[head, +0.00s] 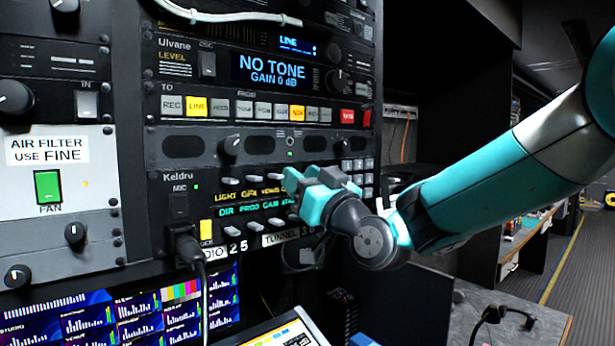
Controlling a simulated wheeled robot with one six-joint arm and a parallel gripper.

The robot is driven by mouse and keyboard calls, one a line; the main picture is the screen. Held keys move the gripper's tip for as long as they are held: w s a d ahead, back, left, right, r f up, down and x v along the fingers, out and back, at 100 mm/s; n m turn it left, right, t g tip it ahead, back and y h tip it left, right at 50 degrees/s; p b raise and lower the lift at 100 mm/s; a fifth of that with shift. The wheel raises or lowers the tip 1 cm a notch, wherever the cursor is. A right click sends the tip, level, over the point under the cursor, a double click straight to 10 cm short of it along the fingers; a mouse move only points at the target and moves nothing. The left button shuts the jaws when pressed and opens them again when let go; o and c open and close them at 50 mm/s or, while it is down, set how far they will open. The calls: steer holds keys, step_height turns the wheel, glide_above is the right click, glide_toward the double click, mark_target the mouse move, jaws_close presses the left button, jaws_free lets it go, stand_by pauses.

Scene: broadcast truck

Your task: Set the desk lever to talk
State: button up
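The Keldru intercom panel (210,188) is in the middle of the head view. It has two rows of lit labels, with small grey levers beside them. The readable upper labels include LIGHT and GFX; the lower ones include DIR and PROD. No label reading DESK is visible. The right part of both rows is partly covered by my gripper, so I cannot make out the desk lever or its position. My gripper (296,180) is at the right part of the panel, fingertips close to its face. I cannot tell whether it touches a lever or how far its fingers are apart.
A black cable (200,255) hangs from the panel's lower left. Above is the Ulvane unit with its NO TONE display (270,70) and a row of buttons. A keypad (358,178) sits right of my gripper. Monitors (120,312) are below. A headset (495,315) lies at lower right.

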jaws_close()
steer(key=t+y+b, duration=0.1)
steer(key=b, duration=0.5)
steer(key=f+t+b, duration=0.1)
steer(key=b, duration=0.5)
steer(key=f+t+y+b, duration=0.1)
steer(key=t+b, duration=0.1)
steer(key=b, duration=0.4)
steer(key=shift+w+a+f+y, duration=0.1)
steer(key=shift+w+y, duration=0.15)
steer(key=shift+y, duration=0.05)
steer(key=shift+r, duration=0.2)
steer(key=shift+o, duration=0.2)
jaws_free()
